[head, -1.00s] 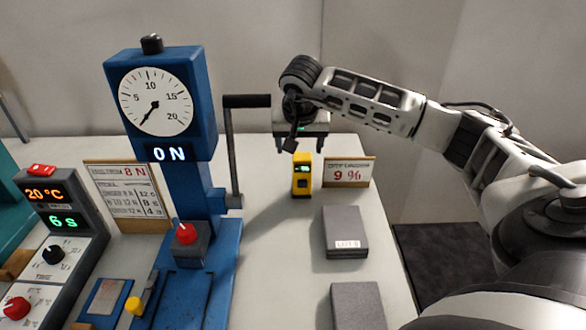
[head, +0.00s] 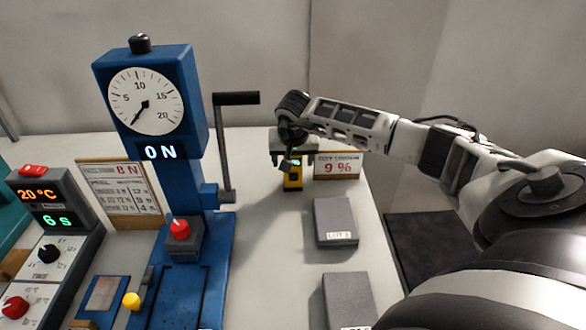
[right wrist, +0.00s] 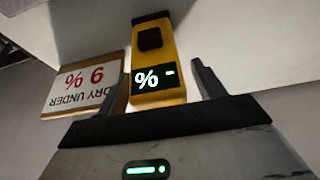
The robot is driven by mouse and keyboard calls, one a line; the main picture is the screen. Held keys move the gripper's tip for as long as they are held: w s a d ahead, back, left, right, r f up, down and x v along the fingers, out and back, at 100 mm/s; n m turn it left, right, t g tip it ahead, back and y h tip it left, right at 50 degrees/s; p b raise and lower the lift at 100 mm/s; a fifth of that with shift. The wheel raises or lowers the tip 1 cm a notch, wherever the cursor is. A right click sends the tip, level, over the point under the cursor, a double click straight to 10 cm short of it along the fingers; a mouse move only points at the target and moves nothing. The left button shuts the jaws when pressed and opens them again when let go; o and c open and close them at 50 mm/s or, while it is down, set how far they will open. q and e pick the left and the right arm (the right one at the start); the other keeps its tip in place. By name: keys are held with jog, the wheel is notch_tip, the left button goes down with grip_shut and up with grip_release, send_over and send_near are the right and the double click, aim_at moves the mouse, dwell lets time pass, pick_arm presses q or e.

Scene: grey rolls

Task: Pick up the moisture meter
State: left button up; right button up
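The yellow moisture meter (head: 293,180) stands upright near the back of the table, its top covered by my right gripper (head: 293,158) in the head view. In the right wrist view the meter (right wrist: 160,55) shows a black button and a lit display reading "% -". The fingers of my right gripper (right wrist: 160,85) are open, one on each side of the meter, with a visible gap at the right finger. My left gripper is not in view.
A sign reading 9 % (head: 338,166) stands just right of the meter. Grey blocks (head: 336,222) lie in front. A blue press (head: 180,190) with a dial and a black-handled lever (head: 226,150) stands to the left. Bare table lies between press and blocks.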

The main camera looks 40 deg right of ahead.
jog(key=c, duration=1)
jog(key=shift+r, duration=0.1)
jog(key=shift+c, duration=0.5)
